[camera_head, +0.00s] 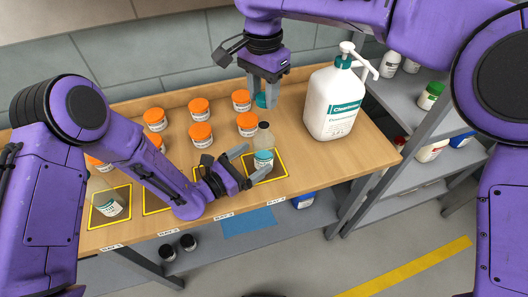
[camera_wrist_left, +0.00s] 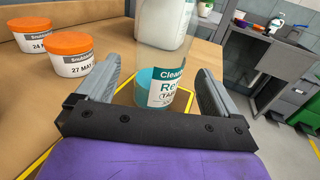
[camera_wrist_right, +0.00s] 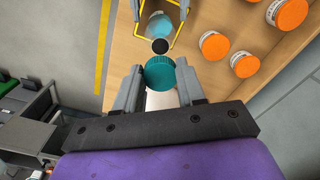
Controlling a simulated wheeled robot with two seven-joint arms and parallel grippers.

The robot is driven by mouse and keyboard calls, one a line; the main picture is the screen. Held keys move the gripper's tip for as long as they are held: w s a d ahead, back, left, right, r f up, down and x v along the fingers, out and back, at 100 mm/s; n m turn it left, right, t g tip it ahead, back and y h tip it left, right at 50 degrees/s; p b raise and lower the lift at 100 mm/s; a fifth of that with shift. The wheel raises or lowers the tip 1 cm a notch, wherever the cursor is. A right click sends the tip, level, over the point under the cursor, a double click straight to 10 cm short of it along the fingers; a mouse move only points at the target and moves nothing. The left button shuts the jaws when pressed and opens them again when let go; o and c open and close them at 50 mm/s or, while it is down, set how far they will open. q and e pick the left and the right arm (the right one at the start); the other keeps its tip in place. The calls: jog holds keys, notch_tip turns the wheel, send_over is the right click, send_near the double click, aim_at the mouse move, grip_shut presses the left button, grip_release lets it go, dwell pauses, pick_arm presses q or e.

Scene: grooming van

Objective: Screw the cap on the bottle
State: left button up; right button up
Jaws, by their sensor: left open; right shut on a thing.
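The clear bottle (camera_head: 264,140) stands upright in a yellow-outlined square at the bench's front edge, with a teal and white label. My left gripper (camera_head: 257,161) is open, its fingers on either side of the bottle's lower part; in the left wrist view the bottle (camera_wrist_left: 172,82) shows between the fingers with gaps. My right gripper (camera_head: 262,93) is shut on the teal cap (camera_head: 261,101), held above and a little behind the bottle. In the right wrist view the cap (camera_wrist_right: 160,73) sits between the fingertips, and the bottle's dark mouth (camera_wrist_right: 160,46) shows just beyond it.
A big white pump bottle (camera_head: 332,103) stands right of the bottle. Several orange-lidded jars (camera_head: 200,134) stand behind and left on the wooden bench (camera_head: 300,165). Another clear bottle (camera_head: 108,206) stands at the left front. Grey shelves (camera_head: 420,110) are at the right.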

pick_arm(q)
jog(key=x, duration=0.5)
jog(key=c, duration=1.5)
pick_arm(e)
send_over(263, 126)
jog(key=shift+f, duration=2.5)
